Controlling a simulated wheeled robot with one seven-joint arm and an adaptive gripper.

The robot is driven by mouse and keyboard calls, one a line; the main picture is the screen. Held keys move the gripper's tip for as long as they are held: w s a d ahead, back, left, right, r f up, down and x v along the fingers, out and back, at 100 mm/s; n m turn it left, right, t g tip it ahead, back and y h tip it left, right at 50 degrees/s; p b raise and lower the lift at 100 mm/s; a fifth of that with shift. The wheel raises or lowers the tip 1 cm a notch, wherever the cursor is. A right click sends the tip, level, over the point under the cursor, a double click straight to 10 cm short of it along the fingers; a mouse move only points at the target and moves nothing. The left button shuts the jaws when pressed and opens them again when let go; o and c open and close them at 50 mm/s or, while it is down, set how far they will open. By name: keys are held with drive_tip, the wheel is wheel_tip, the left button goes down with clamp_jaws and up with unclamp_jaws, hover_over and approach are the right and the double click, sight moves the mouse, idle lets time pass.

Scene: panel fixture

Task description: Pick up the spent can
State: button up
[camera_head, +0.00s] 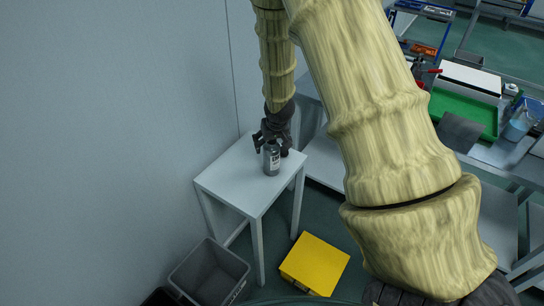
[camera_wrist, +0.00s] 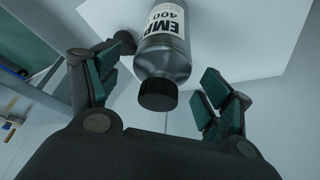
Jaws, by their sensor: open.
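The spent can (camera_head: 271,160) is a dark grey bottle-shaped can with a white label and a black cap, upright on a small white table (camera_head: 225,183). In the wrist view the can (camera_wrist: 166,62) shows its black cap towards me, and its label reads "EMP" and "400"; the rest of the label is cut off. My gripper (camera_head: 270,138) is at the can in the head view. In the wrist view my gripper (camera_wrist: 158,92) is open, with one green-padded finger on each side of the can and gaps between pads and can.
A grey bin (camera_head: 209,272) and a yellow box (camera_head: 314,262) stand on the floor by the table. A wall is close on the left. At the right, a bench holds a green tray (camera_head: 464,113) and a cup of tools (camera_head: 517,125). The rest of the small tabletop is clear.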

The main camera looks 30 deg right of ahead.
drive_tip(key=shift+p+x, duration=0.3)
drive_tip(key=shift+x, duration=1.5)
drive_tip(key=c, duration=1.1)
